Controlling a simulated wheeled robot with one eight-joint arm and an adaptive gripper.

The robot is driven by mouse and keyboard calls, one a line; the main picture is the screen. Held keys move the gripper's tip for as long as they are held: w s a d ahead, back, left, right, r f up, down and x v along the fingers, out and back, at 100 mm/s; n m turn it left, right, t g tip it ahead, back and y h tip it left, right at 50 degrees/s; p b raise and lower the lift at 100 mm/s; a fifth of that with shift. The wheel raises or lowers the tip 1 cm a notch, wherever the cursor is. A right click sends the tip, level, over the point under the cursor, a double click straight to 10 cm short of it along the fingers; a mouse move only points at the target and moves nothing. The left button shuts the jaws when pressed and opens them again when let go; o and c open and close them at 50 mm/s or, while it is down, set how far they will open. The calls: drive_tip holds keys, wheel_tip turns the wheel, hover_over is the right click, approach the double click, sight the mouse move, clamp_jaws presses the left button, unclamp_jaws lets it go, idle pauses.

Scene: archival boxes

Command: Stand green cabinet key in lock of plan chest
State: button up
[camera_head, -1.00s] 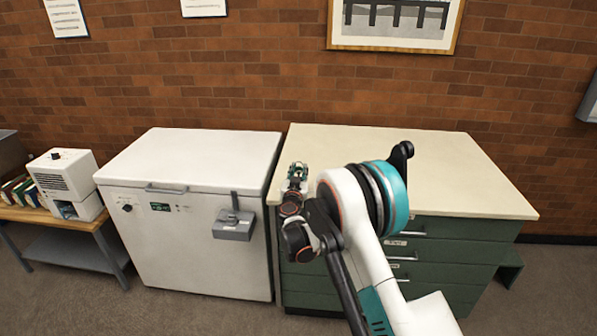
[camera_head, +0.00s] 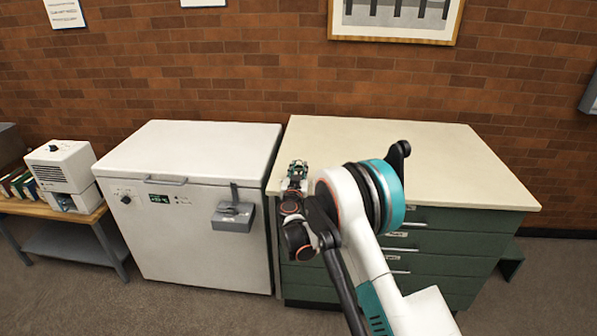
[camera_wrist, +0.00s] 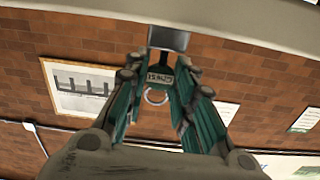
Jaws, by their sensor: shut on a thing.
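The plan chest (camera_head: 452,222) is green with labelled drawers and a cream top, and stands at the right in the head view. My gripper (camera_head: 297,170) is over the front left part of this top. In the wrist view my gripper (camera_wrist: 160,70) has its teal fingers closed around the green cabinet key (camera_wrist: 160,76), a dark green piece lettered "CHEST" with a metal ring. A grey block (camera_wrist: 168,38) lies just beyond the fingertips, against a pale surface; it may be the lock. I cannot tell whether the key touches it. The key's far end is hidden.
A white chest freezer (camera_head: 205,155) with a grey padlock box (camera_head: 233,216) stands close to the chest's left. A wooden table (camera_head: 85,220) with a white device (camera_head: 62,165) and books is at far left. Most of the chest top is clear. A brick wall rises behind.

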drive_tip(key=o, duration=1)
drive_tip(key=s, duration=1.2)
drive_tip(key=shift+a, duration=0.25)
